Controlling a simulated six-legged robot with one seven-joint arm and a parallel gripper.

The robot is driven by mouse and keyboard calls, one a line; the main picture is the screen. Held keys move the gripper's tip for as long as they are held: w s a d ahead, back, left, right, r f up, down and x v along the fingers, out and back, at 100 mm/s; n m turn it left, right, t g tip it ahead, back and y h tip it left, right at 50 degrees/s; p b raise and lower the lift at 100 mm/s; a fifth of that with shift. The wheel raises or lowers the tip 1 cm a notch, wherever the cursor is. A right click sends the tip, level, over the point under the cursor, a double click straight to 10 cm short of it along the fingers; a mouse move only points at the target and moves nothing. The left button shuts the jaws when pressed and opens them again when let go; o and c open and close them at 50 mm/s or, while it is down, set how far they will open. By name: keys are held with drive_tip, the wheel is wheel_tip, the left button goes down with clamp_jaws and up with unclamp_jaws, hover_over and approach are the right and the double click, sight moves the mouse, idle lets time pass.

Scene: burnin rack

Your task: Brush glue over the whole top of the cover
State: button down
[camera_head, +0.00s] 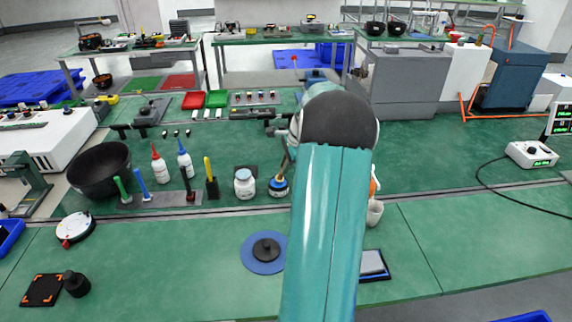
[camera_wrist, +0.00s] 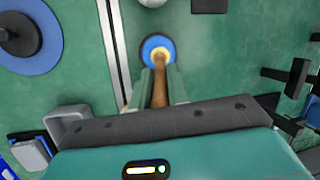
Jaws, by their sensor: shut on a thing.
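My gripper (camera_wrist: 160,78) is shut on the brown handle of a brush (camera_wrist: 160,92). The brush's far end lines up with the yellowish mouth of a round blue-rimmed pot (camera_wrist: 147,43); I cannot tell whether it is inside or just above. In the head view the pot (camera_head: 279,188) stands right of a white jar (camera_head: 245,186), and my arm hides most of the gripper. A flat grey-white panel in a dark-blue frame (camera_head: 373,264) lies at the front right of my arm, possibly the cover; its edge shows in the wrist view (camera_wrist: 30,152).
A blue disc with a black knob (camera_head: 262,265) lies in front of the pot. A pale cup (camera_head: 374,214) stands right of my arm. Red-capped (camera_head: 159,171) and blue-capped bottles (camera_head: 186,162) and a black bowl (camera_head: 98,172) stand left. The bench between disc and framed panel is partly hidden.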

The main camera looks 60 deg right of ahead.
drive_tip(key=shift+r, duration=3.45)
